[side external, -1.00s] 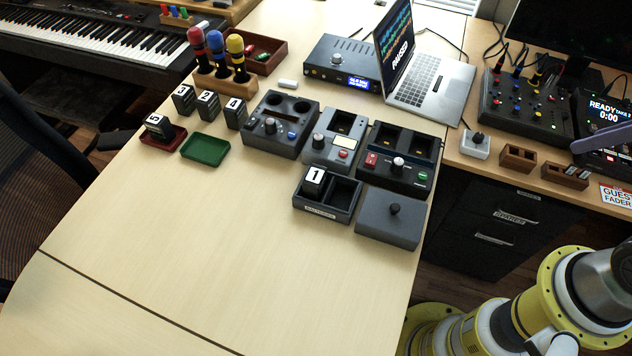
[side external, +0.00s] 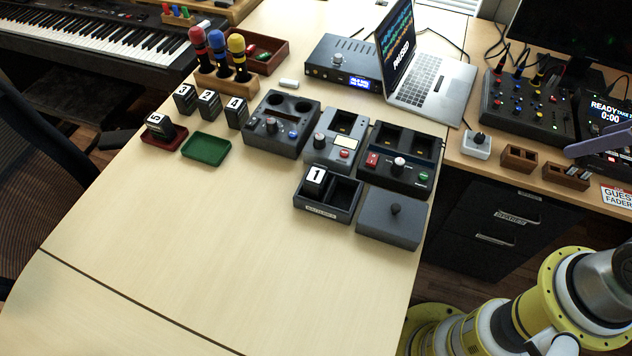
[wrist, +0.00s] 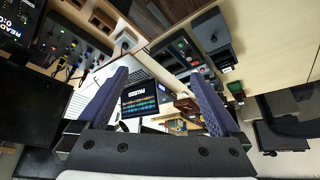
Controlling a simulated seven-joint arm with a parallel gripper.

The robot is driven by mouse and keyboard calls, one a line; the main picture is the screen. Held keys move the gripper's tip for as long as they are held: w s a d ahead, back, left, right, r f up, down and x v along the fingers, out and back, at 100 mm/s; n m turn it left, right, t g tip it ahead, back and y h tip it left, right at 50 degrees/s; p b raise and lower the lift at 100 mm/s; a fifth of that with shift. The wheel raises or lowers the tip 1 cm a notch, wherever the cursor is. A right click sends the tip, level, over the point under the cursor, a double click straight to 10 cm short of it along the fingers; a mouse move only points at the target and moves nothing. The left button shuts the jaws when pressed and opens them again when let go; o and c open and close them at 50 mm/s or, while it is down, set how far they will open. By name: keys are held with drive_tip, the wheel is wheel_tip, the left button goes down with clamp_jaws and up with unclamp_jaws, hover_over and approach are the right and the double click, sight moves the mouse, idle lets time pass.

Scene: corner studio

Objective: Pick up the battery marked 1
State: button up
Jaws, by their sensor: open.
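The battery marked 1 (side external: 316,180) is a dark block with a white label. It stands upright in the left compartment of a dark two-slot box (side external: 341,219) with a label on its front; the right compartment is empty. My gripper (wrist: 168,88) shows in the wrist view with two blue fingers spread wide and nothing between them.
A lidded grey box (side external: 389,222) stands right of the battery's box. Behind are black devices, including a charger-like unit (side external: 398,180). Batteries marked 3 (side external: 185,98), 2 and 4 stand further left, with 5 on a red tray (side external: 178,138). The front of the table is clear.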

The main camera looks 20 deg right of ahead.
drive_tip(key=w+a+r+n+t+y, duration=0.1)
drive_tip(key=w+r, duration=0.2)
drive_tip(key=w, duration=0.2)
drive_tip(key=w+a+r+n+t, duration=0.1)
drive_tip(key=w+a+r+n, duration=0.1)
drive_tip(key=w, duration=0.3)
drive_tip(key=n+g+y, duration=0.2)
drive_tip(key=n+g, duration=0.2)
drive_tip(key=n, duration=0.2)
hover_over(318, 175)
drive_tip(key=s+d, duration=0.2)
drive_tip(key=s, duration=0.1)
wheel_tip(318, 175, down, 26)
drive_tip(key=f, duration=0.1)
drive_tip(key=shift+w+r+x, duration=0.1)
drive_tip(key=shift+w+x, duration=0.05)
drive_tip(key=shift+x, duration=0.85)
drive_tip(key=shift+w+r+x, duration=0.1)
drive_tip(key=shift+w+x, duration=0.05)
drive_tip(key=shift+x, duration=0.9)
drive_tip(key=shift+w+x, duration=0.15)
drive_tip(key=shift+x, duration=0.85)
drive_tip(key=shift+a, duration=0.15)
